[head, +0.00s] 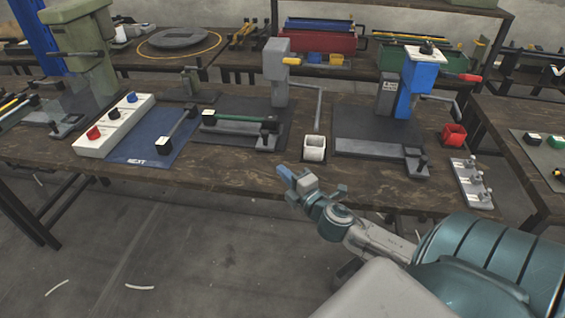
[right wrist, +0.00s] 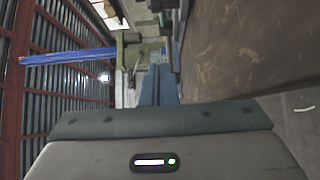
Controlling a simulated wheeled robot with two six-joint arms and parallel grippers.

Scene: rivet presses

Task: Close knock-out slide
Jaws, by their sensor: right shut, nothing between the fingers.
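My right gripper (head: 286,172) is shut and empty over the front edge of the workbench (head: 240,178), below the white square cup. In the right wrist view its blue-grey fingers (right wrist: 160,84) are together. I cannot tell for certain which part is the knock-out slide. The grey press (head: 277,60) has a base with a green bar (head: 235,118) and a black knob. The blue press (head: 417,88) has a pale bar (head: 375,155) along the front of its base, with a dark knob (head: 421,162) at its right end. My right gripper touches neither press. My left gripper is out of view.
The white square cup (head: 315,148) stands between the presses. A red cup (head: 454,134) and a metal plate with clamps (head: 471,182) are at the right. A white button block (head: 113,126) and blue mat (head: 150,146) are at the left. The floor in front is clear.

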